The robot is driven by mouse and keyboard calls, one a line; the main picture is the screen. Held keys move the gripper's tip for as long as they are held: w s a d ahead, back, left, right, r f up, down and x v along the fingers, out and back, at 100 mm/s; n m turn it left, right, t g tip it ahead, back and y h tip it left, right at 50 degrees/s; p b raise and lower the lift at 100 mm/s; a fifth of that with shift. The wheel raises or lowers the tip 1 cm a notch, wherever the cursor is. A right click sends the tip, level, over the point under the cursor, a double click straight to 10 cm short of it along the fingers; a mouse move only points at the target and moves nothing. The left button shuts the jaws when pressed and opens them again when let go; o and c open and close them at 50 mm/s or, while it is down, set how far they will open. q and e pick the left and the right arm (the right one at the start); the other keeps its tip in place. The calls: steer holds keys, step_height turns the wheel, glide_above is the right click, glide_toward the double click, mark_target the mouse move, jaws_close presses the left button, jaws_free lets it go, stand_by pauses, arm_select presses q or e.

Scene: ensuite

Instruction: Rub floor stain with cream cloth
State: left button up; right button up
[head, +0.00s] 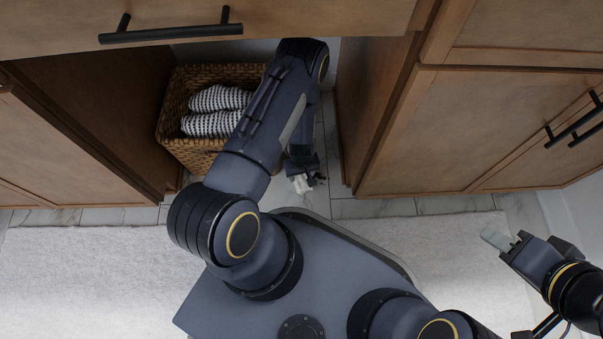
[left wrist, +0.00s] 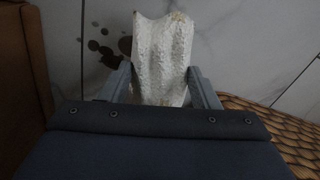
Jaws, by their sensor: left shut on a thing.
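My left gripper (head: 304,180) reaches down into the gap between the cabinets. It is shut on the cream cloth (head: 302,187). In the left wrist view the cloth (left wrist: 162,55) is a crumpled, whitish piece with yellowish marks at its edges, held between the two fingers of the gripper (left wrist: 164,88). The floor stain (left wrist: 105,52) shows as several dark blots on the grey tiles, just left of the cloth and partly hidden behind it. I cannot tell whether the cloth touches the floor. My right gripper (head: 503,244) is off to the right, above the white rug, away from the stain.
A wicker basket (head: 183,112) with striped towels (head: 216,110) stands left of my left arm; its weave also shows in the left wrist view (left wrist: 265,125). Wooden cabinets (head: 400,150) close in the gap. A white rug (head: 80,270) lies in front.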

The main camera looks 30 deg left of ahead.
mark_target(330, 180)
arm_select(q)
steer(key=shift+f, duration=1)
